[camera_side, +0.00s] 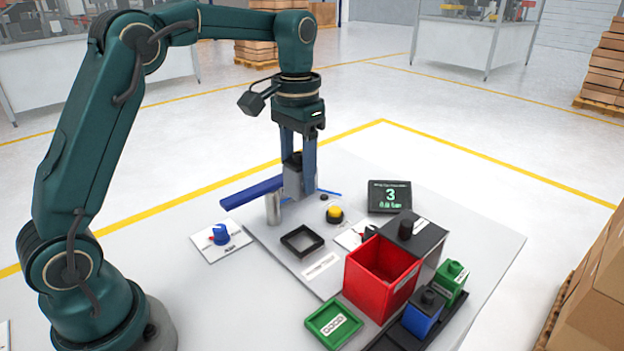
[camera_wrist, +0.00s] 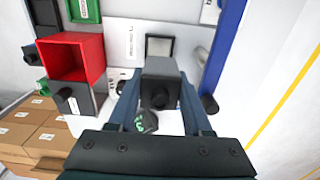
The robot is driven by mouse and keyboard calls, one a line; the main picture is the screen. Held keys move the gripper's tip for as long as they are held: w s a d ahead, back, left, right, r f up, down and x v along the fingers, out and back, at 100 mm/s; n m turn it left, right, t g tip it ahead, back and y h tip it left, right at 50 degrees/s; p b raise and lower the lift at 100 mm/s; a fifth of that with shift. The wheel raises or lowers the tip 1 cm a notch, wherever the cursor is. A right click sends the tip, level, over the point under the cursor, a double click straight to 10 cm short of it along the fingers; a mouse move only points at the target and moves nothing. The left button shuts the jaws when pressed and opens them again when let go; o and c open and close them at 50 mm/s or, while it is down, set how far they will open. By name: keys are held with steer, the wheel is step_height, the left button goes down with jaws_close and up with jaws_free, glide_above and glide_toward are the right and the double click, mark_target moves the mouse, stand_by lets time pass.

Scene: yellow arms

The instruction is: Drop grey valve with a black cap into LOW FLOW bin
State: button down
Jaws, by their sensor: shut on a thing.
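My gripper (camera_side: 300,181) points straight down and is shut on a grey valve with a black cap (camera_side: 291,183), cap upward. In the wrist view the valve (camera_wrist: 160,67) sits between the two blue fingers, its black cap toward the camera. It is over the white board, beside a blue rail (camera_side: 252,192); I cannot tell if it touches the surface. A red open bin (camera_side: 372,290) stands to the right and nearer the side camera; it also shows in the wrist view (camera_wrist: 70,58). A green tray (camera_side: 320,317) is in front of it. No LOW FLOW label is readable.
A black square frame (camera_side: 302,240), a grey cylinder (camera_side: 273,208), a yellow button (camera_side: 334,211) and a display reading 3 (camera_side: 390,195) are nearby. A dark grey box with a black cap (camera_side: 428,247) adjoins the red bin. Blue (camera_side: 419,323) and green blocks (camera_side: 454,285) stand on a black rack.

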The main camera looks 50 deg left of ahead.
steer(key=shift+w+d+f, duration=0.1)
steer(key=shift+w+f, duration=0.05)
steer(key=shift+f, duration=0.6)
steer(key=shift+f, duration=4.8)
steer(key=shift+f, duration=0.25)
steer(key=shift+c, duration=1.7)
jaws_free()
steer(key=shift+r, duration=0.15)
